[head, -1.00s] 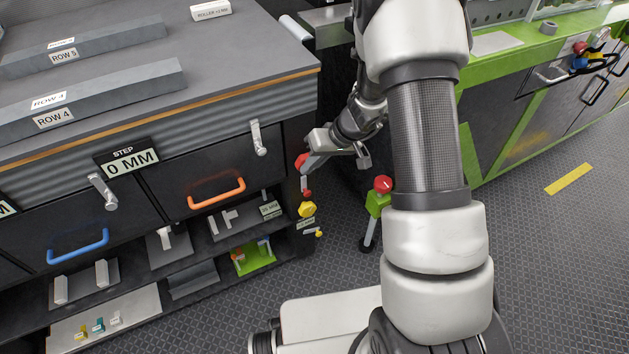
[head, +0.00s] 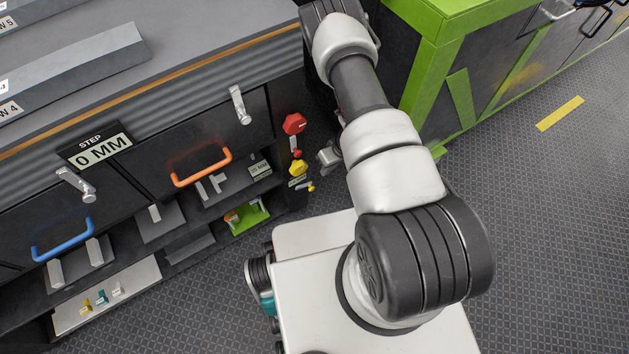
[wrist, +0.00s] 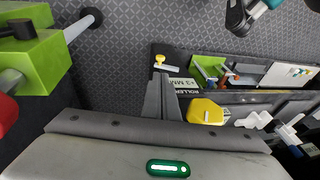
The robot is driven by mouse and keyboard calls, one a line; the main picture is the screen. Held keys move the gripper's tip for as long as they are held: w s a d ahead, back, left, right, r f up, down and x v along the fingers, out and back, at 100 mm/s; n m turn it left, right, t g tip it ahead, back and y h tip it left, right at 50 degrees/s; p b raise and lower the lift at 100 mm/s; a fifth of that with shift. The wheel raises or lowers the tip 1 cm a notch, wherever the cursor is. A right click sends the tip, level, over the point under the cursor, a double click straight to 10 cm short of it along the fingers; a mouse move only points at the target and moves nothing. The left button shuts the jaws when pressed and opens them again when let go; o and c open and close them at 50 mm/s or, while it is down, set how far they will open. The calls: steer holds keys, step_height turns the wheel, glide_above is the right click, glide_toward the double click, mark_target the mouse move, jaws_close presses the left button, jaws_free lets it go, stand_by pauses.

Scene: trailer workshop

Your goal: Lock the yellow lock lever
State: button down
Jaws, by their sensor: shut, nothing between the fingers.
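The yellow lock lever (head: 310,188), a small yellow-tipped lever, sits low on the cabinet's right edge, below a larger yellow knob (head: 298,168). In the wrist view the lever (wrist: 160,62) shows its yellow end and pale shaft just past my fingertips, and the yellow knob (wrist: 206,111) is to the right of my fingers. My gripper (wrist: 162,80) is shut and empty, pointing toward the lever; I cannot tell whether it touches it. In the head view my gripper (head: 328,157) is partly hidden by my arm, right of the knobs.
A red knob (head: 294,124) and a small red lever (head: 297,153) are above the yellow knob. A green block on a post (wrist: 35,60) stands at the wrist view's left. A green tray (head: 248,217) sits on the low shelf. Open floor lies to the right.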

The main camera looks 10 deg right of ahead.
mark_target(313, 188)
steer(key=b+x, duration=0.5)
steer(key=x, duration=0.9)
steer(key=shift+p, duration=0.4)
